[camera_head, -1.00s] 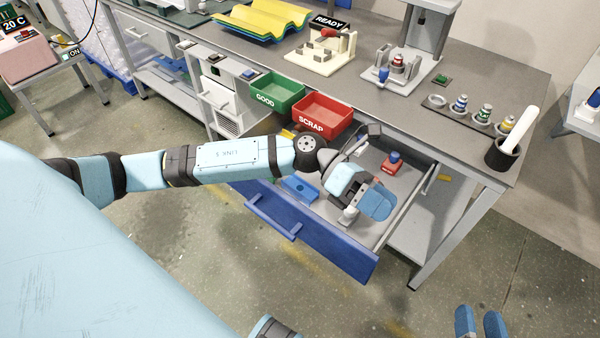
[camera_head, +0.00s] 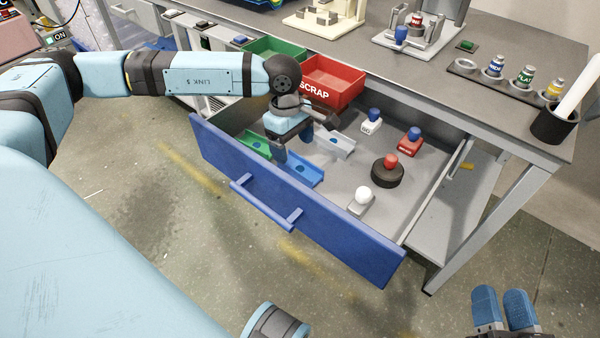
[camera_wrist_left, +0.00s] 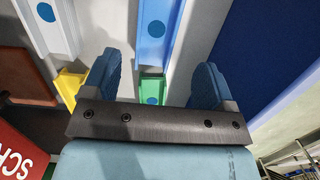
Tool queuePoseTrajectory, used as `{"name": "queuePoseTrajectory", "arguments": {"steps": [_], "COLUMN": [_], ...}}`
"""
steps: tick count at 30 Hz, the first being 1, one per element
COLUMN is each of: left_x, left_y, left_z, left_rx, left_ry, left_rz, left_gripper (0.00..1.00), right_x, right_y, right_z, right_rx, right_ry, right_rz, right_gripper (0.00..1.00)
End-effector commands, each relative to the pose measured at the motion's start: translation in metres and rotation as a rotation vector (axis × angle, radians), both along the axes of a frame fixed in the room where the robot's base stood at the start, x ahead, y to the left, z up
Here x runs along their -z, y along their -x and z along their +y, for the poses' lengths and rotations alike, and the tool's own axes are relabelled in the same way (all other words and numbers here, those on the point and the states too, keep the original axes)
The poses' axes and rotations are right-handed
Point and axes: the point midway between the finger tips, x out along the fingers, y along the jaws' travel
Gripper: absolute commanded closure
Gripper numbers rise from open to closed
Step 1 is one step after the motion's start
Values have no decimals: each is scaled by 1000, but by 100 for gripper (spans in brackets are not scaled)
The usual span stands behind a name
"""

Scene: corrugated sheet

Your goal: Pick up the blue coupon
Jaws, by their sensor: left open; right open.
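The blue coupon (camera_head: 303,170), a blue channel-shaped piece with a round blue dot, lies in the open drawer near its front wall. It also shows in the left wrist view (camera_wrist_left: 155,32). My left gripper (camera_head: 297,144) is open and empty, pointing down over the drawer near the blue coupon's far-left end. In the left wrist view its fingers (camera_wrist_left: 155,80) stand either side of the green coupon (camera_wrist_left: 152,88), with the blue coupon's near end just beyond; the height gap is unclear. My right gripper (camera_head: 504,308) is open and empty over the floor at bottom right.
A grey coupon (camera_head: 335,143) lies right of the blue one. A yellow coupon (camera_wrist_left: 69,86) shows in the wrist view. The scrap bin (camera_head: 334,82) stands close behind.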

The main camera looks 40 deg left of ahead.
Motion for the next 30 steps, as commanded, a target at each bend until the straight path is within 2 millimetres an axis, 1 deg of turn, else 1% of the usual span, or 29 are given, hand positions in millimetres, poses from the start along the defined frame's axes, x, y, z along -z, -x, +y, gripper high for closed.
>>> {"name": "queuePoseTrajectory", "arguments": {"steps": [1, 8, 13, 16, 20, 26, 27, 29, 30], "left_x": [9, 25, 51, 63, 70, 70, 70, 70, 70], "left_y": [0, 0, -3, -3, -3, -3, -3, -3, -3], "left_z": [-1, -5, -14, -16, -17, -17, -17, -17, -17], "left_rx": [0, -1, 1, -1, -2, -2, -2, -2, -2], "left_ry": [0, 2, 1, 2, 2, 2, 2, 2, 2], "left_rz": [0, 0, 0, 0, 1, 0, 1, 1, 1], "left_gripper": [21, 21, 21, 21, 21, 21, 26, 40, 49], "right_x": [5, 14, 36, 43, 47, 46, 46, 46, 46], "right_y": [0, 0, 0, 1, 1, 1, 1, 1, 1], "right_z": [0, 1, 2, 3, 3, 3, 3, 3, 3], "right_rx": [-3, -12, -32, -41, -48, -49, -49, -49, -49], "right_ry": [4, 18, 49, 64, 72, 73, 73, 73, 73], "right_rz": [7, 33, 87, 111, 128, 130, 130, 130, 130], "right_gripper": [56, 56, 56, 56, 56, 56, 56, 56, 56]}}
